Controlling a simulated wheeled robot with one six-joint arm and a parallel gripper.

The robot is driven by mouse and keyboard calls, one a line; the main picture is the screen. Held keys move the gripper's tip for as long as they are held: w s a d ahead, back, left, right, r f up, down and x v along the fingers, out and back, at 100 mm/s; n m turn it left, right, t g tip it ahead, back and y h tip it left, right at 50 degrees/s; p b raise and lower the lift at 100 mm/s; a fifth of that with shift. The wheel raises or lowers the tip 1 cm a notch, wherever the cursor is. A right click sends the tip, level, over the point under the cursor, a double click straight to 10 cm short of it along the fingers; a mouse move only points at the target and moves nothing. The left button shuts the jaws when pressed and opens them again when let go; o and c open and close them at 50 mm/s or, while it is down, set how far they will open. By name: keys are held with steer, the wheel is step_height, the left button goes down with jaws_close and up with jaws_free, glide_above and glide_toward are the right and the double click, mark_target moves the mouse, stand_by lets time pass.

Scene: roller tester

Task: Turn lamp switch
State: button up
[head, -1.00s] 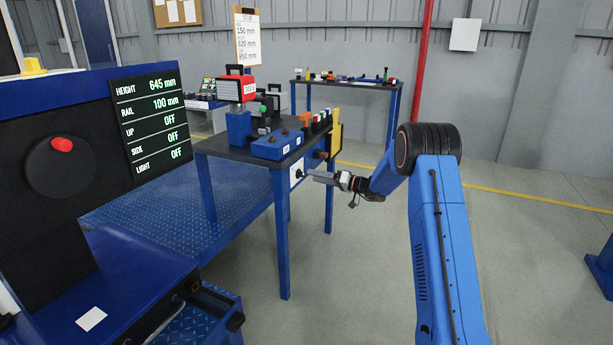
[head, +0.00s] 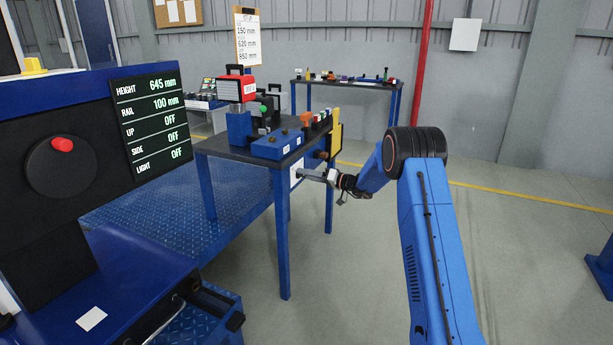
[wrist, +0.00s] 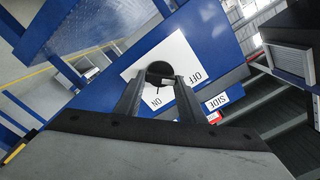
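The lamp switch is a round black knob (wrist: 160,71) on a white plate (wrist: 186,60) marked ON and OFF in the wrist view. In the head view the plate (head: 297,171) is on the near right side of the blue table. My gripper (wrist: 160,80) is at the knob, with one finger on each side of it. The fingers stand about a knob's width apart, and I cannot tell whether they press on it. In the head view my gripper (head: 304,174) reaches the plate from the right. The display (head: 151,117) reads LIGHT OFF.
The blue table (head: 283,235) carries a blue box (head: 277,145), a red-fronted device (head: 236,89) and several small coloured parts.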

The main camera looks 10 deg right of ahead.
steer(key=shift+m, duration=0.4)
steer(key=m, duration=1.1)
steer(key=f+m, duration=0.1)
steer(key=m, duration=0.5)
steer(key=shift+d, duration=0.1)
stand_by(0.5)
steer(key=o, duration=1.1)
steer(key=shift+c, duration=0.2)
steer(key=v, duration=1.7)
steer(key=shift+s+d, duration=0.15)
